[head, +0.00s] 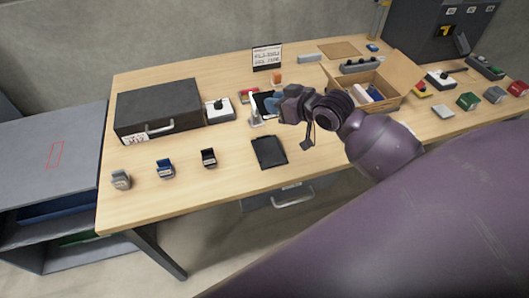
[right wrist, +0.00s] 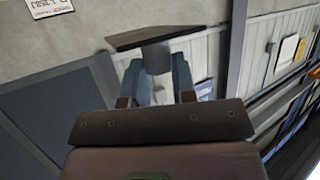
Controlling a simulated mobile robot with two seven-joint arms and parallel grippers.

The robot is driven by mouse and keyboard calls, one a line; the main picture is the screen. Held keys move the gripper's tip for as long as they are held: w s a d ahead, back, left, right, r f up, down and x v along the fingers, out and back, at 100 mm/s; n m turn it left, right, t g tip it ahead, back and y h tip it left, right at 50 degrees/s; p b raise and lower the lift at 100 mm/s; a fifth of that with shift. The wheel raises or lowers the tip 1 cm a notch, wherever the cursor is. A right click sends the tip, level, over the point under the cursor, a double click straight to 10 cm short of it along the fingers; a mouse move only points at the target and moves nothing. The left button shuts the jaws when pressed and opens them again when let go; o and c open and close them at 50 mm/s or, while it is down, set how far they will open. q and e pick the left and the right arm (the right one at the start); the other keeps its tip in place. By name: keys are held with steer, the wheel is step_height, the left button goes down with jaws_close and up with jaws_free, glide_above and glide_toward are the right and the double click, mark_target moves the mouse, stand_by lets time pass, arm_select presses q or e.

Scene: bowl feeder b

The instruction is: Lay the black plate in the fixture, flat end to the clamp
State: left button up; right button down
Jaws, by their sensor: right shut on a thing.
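My right gripper (head: 273,104) is over the middle of the table, its arm coming in from the right. In the right wrist view its blue fingers (right wrist: 158,82) are shut on a grey block under a dark plate (right wrist: 155,38), seen nearly edge-on. In the head view the black plate (head: 262,104) shows partly behind the gripper; which end is flat I cannot tell. A flat black tray-like piece (head: 269,152) lies on the table nearer the front edge; whether it is the fixture I cannot tell. No clamp is clearly seen. My left gripper is not in view.
Several small holders (head: 165,168) line the front left. A wooden box (head: 385,90) with things in it stands right of the gripper. Bare tabletop (head: 235,180) surrounds the black piece.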

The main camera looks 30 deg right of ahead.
steer(key=b, duration=0.1)
glide_above(275, 160)
step_height(275, 160, down, 14)
steer(key=shift+w+f, duration=0.1)
steer(key=shift+f, duration=1)
steer(key=shift+f+b, duration=0.4)
steer(key=shift+f, duration=1.5)
steer(key=c, duration=0.9)
jaws_free()
steer(key=shift+f, duration=0.1)
steer(key=shift+c, duration=0.2)
